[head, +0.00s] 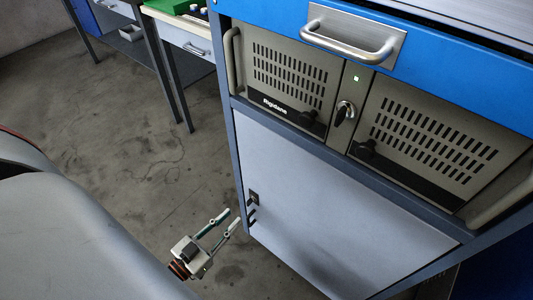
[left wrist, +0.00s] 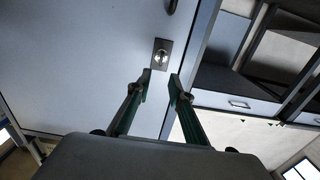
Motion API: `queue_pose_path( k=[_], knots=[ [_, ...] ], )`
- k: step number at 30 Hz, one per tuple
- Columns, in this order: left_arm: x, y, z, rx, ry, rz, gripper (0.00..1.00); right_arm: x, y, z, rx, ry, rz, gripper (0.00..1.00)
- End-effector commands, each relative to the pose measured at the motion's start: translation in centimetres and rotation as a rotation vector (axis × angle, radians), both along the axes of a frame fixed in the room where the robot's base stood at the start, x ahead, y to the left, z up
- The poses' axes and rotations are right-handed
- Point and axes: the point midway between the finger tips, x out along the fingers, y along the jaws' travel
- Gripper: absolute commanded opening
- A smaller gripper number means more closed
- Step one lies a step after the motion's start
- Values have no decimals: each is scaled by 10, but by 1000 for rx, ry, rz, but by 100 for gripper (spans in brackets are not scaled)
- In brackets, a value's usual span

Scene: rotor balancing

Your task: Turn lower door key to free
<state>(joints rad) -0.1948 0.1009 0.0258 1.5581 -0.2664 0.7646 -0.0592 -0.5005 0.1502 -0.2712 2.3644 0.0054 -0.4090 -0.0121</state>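The lower door (head: 325,205) is a pale grey-blue panel on the cabinet front and looks shut. Its lock (head: 253,197) is a small dark plate near the door's left edge. In the left wrist view the lock (left wrist: 160,55) shows as a metal plate with a bright round centre; I cannot tell how the key is turned. My left gripper (head: 230,217) is open and empty, left of the door edge and slightly below the lock. In the left wrist view its two fingertips (left wrist: 160,79) are apart, with the lock just beyond the gap. My right gripper is not in view.
Dark slots or a pull (head: 251,216) sit just below the lock. Above the door is a perforated unit (head: 290,80) with a metal latch (head: 345,112) and black knobs. A blue drawer has a metal handle (head: 352,38). A workbench (head: 183,40) stands behind; the floor (head: 120,150) between is clear.

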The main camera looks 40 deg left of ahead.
Motion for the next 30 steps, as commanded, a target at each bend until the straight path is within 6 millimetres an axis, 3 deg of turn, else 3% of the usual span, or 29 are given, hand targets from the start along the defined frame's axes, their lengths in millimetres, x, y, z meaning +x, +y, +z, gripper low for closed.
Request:
queue_pose_path(
  k=[1,5,21,30],
  knots=[
    [-8,2,-15,-4,13,2,21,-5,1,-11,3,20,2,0],
    [-6,4,-15,-9,-4,3,21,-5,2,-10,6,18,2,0],
    [63,-2,-13,-11,-10,3,21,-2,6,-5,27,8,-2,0],
    [72,-2,-13,-12,-9,3,21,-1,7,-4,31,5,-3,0]
  ],
)
